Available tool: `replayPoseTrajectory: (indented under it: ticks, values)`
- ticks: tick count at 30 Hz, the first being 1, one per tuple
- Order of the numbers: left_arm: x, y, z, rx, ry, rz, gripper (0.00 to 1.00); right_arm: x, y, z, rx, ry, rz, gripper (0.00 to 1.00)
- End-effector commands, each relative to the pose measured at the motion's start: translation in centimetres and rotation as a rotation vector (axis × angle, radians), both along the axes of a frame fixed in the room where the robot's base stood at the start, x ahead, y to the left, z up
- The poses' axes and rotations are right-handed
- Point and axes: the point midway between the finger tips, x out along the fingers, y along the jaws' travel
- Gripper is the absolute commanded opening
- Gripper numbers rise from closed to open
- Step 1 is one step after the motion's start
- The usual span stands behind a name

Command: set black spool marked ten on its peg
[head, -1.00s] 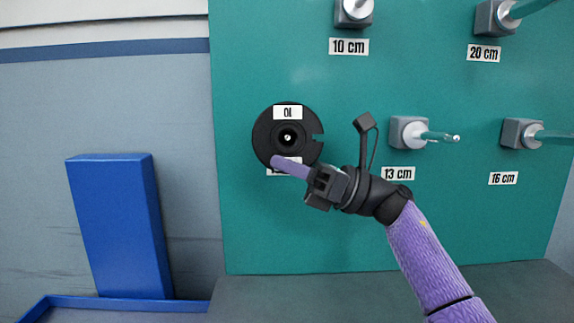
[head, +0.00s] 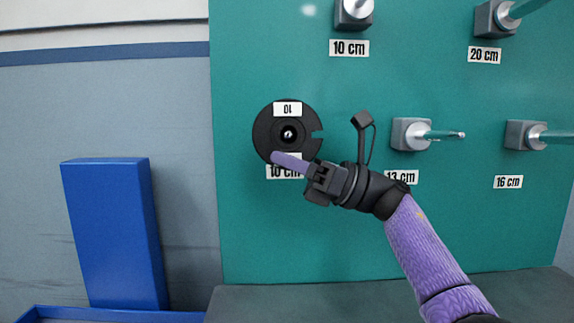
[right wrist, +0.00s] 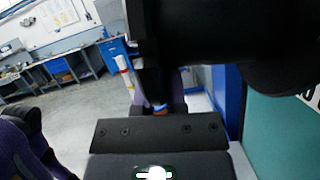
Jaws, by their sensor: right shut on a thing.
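The black spool (head: 265,137) is a round disc with a notch in its right edge and a white label marked 10, upside down. It faces me in front of the green board at the lower 10 cm label (head: 283,172). A bright peg tip (head: 288,134) shows in its centre hole, so the spool is around the peg. How far it sits from the board is hard to tell. My right gripper (head: 279,158) is shut on the spool's lower edge. In the right wrist view a large dark shape, probably the spool (right wrist: 225,35), fills the top. My left gripper is out of view.
The green board (head: 330,235) carries other pegs: an upper 10 cm peg (head: 354,12), a 13 cm peg (head: 435,135), a 16 cm peg (head: 555,137) and a 20 cm peg (head: 515,15). A blue box-like panel (head: 110,235) stands at the left. The board below the spool is clear.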

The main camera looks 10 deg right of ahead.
Motion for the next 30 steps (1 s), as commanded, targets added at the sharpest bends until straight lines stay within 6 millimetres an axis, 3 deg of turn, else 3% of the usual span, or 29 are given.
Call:
replayPoseTrajectory:
  ticks: [13, 14, 19, 24, 27, 30]
  values:
    - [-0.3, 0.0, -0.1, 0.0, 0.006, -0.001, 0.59, 0.2, -0.1, 0.0, 0.002, 0.002, -0.007, 0.0]
    - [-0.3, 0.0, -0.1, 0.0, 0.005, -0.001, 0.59, 0.2, -0.1, 0.0, 0.002, 0.002, -0.007, 0.19]
    - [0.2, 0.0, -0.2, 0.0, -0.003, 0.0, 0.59, 0.2, -0.1, 0.0, 0.002, 0.002, -0.006, 0.55]
    - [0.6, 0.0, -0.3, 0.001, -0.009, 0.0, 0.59, 0.2, -0.1, 0.0, 0.001, 0.001, -0.004, 0.56]
    - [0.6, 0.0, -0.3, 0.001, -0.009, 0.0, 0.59, 0.2, -0.1, 0.0, 0.001, 0.001, -0.004, 0.73]
    - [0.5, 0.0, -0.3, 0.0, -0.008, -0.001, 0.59, 0.2, -0.1, 0.0, 0.001, 0.001, -0.004, 0.73]
